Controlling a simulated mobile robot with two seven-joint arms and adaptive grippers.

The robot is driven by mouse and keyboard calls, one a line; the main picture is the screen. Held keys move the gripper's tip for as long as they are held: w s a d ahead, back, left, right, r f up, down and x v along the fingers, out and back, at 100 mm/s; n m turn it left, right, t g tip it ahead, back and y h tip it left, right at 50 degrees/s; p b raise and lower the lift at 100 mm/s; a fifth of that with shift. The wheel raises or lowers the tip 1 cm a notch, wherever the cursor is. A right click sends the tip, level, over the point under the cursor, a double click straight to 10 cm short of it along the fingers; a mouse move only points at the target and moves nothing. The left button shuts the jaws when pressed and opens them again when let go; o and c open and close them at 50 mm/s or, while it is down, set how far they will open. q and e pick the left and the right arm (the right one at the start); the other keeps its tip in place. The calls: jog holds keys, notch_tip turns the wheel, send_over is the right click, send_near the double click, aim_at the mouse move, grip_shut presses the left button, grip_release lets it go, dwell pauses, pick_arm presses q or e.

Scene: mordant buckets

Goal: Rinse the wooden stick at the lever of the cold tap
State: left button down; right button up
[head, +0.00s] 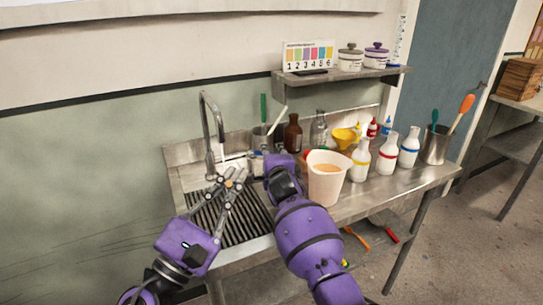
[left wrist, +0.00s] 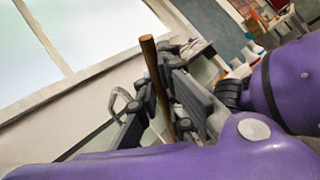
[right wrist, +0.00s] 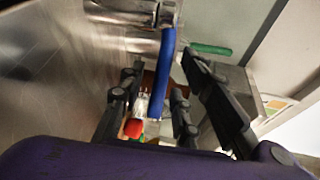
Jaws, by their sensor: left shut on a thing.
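My left gripper (head: 226,180) is over the ribbed drainer in front of the tap (head: 212,118). In the left wrist view, its fingers (left wrist: 170,95) are shut on the brown wooden stick (left wrist: 151,60), whose upper end sticks out past them. In the head view the stick is hard to make out. My right gripper is mostly hidden behind its purple wrist in the head view. In the right wrist view its fingers (right wrist: 162,100) are apart, with the blue lever (right wrist: 167,70) showing between them. I cannot tell whether they touch it. Whether water runs is unclear.
A pale jug (head: 326,185) with orange liquid stands close right of my right arm. White bottles (head: 388,153), a brown bottle (head: 293,134), a yellow funnel (head: 344,137) and a metal pot (head: 436,147) crowd the counter's right. A shelf (head: 340,78) hangs above.

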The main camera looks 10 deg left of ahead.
jog(key=shift+w, duration=0.2)
jog(key=shift+c, duration=0.3)
grip_shut()
